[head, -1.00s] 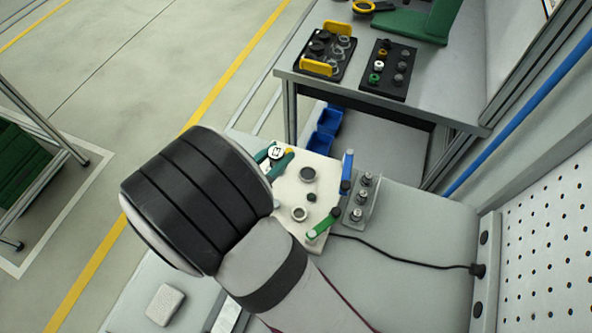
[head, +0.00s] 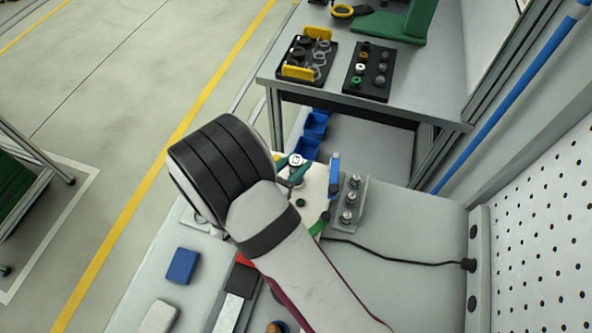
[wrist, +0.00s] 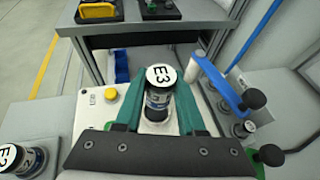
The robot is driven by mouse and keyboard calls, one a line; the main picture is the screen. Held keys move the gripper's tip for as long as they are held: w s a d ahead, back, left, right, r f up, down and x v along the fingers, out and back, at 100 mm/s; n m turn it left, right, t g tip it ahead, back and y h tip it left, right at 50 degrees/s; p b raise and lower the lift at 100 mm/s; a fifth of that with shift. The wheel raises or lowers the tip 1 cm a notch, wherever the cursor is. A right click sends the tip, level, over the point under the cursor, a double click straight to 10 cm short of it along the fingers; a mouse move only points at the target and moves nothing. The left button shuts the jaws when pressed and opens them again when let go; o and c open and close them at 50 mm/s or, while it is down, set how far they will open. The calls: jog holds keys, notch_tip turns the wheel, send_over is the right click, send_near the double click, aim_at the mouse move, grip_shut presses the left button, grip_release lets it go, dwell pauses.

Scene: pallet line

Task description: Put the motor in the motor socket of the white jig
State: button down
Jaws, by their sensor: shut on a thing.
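My gripper (wrist: 157,92) has teal fingers and is shut on the motor (wrist: 158,104), a dark cylinder with a white cap marked E3. The motor is upright over the white jig (wrist: 90,116); its lower end is by a pale ring, and I cannot tell whether it is in the socket. In the head view the motor's white cap (head: 296,160) shows between the fingers (head: 293,172), beyond my arm. The white jig (head: 316,183) is partly hidden there by my arm. A blue clamp lever (head: 334,174) stands at the jig's right edge.
Another E3-capped cylinder (wrist: 20,160) stands at the lower left of the wrist view. A bracket with metal posts (head: 350,203) is right of the jig. A green lever (head: 319,224) is near the jig. A blue block (head: 183,266) lies on the table. A cable crosses the right side.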

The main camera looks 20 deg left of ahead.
notch_tip(320, 180, down, 3)
jog(key=shift+f, duration=0.15)
jog(key=shift+f, duration=0.15)
jog(key=c, duration=0.5)
grip_release()
